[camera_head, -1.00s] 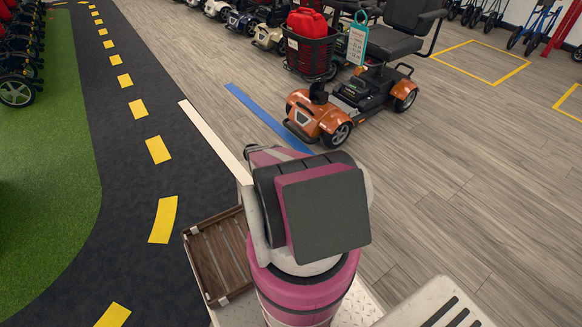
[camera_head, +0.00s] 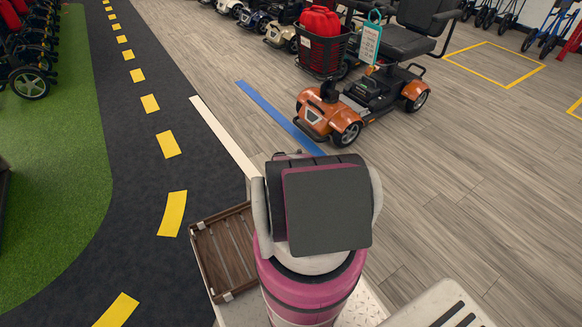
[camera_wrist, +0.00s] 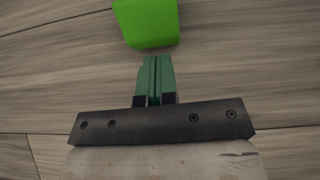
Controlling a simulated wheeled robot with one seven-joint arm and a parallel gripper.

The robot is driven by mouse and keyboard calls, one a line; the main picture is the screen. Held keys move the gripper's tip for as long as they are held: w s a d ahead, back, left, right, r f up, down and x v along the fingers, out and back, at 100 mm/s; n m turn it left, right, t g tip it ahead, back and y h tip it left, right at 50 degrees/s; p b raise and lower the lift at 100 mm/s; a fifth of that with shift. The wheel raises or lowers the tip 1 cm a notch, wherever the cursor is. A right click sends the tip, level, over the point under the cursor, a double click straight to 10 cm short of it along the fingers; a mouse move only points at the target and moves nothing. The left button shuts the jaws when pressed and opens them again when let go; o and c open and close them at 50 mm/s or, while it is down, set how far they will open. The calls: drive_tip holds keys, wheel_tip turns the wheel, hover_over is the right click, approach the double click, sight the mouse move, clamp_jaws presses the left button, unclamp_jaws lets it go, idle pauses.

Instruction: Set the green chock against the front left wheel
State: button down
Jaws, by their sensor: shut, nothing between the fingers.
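The green chock (camera_wrist: 147,22) lies on the wood-look floor at the top of the wrist view, cut off by the frame edge. My gripper (camera_wrist: 157,62) is shut and empty, its dark green fingertips pointing at the chock's near side with what looks like a small gap. In the head view my arm hides the gripper and the chock. The orange scooter (camera_head: 364,100) stands ahead with its front towards me. Its front wheel on the picture's right (camera_head: 349,134) shows; the other front wheel is mostly hidden by the fender.
A blue floor strip (camera_head: 280,117) runs beside the scooter's front, and a white strip (camera_head: 222,135) borders the dark path (camera_head: 120,170) with yellow dashes. A wooden-slatted tray (camera_head: 226,252) is at lower left. Open floor (camera_head: 470,190) lies to the right.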

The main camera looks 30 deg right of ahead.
drive_tip(key=shift+w+d, duration=0.15)
drive_tip(key=shift+d, duration=1.1)
drive_tip(key=w+d, duration=0.1)
drive_tip(key=d, duration=1.5)
drive_tip(key=w+d, duration=0.1)
drive_tip(key=d, duration=0.7)
drive_tip(key=shift+w+d, duration=0.2)
drive_tip(key=shift+w, duration=0.15)
